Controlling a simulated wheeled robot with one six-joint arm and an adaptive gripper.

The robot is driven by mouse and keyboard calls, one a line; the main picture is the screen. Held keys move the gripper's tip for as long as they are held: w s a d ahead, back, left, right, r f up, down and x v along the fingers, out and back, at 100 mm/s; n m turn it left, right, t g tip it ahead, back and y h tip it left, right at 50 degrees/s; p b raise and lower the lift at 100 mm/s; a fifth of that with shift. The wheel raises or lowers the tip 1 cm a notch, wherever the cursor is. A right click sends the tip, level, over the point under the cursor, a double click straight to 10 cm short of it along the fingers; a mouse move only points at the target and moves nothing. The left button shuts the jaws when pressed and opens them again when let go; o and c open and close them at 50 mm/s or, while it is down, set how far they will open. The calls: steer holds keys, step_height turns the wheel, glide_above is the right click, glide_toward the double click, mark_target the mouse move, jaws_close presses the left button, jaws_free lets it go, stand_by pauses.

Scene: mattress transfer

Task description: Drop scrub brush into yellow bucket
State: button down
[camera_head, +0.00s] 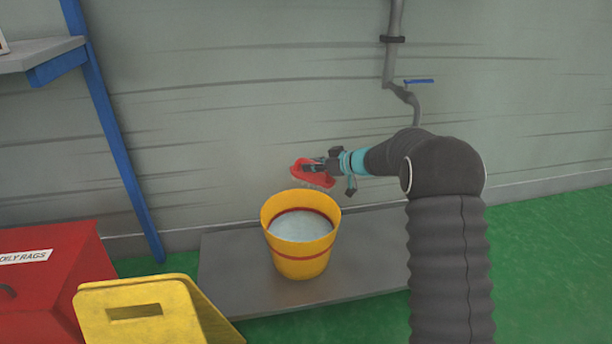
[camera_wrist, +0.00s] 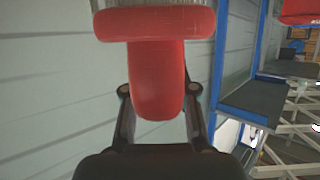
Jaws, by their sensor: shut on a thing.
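The yellow bucket (camera_head: 300,262) has a red band and pale liquid inside, and stands upright on a low grey platform. The red scrub brush (camera_head: 306,180) is held in my gripper (camera_head: 316,168), in the air above the bucket's rim in the head view and apart from it. In the wrist view the red brush (camera_wrist: 155,75) fills the space between the two dark fingers of my gripper (camera_wrist: 160,100). The bucket is not visible in the wrist view.
A grey platform (camera_head: 350,290) lies under the bucket. A red oily rags bin (camera_head: 50,270) and a yellow folding sign (camera_head: 140,315) stand at the left. A blue-framed shelf (camera_head: 40,55) and a wall pipe (camera_head: 393,60) are behind. Green floor (camera_head: 550,260) is clear at the right.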

mark_target(330, 188)
steer(key=a+f, duration=0.1)
steer(key=s+a+f, duration=0.1)
steer(key=shift+a+f, duration=0.15)
steer(key=shift+f, duration=2.95)
steer(key=c, duration=0.8)
jaws_free()
steer(key=shift+c, duration=0.2)
steer(key=v, duration=1.2)
steer(key=shift+w, duration=0.1)
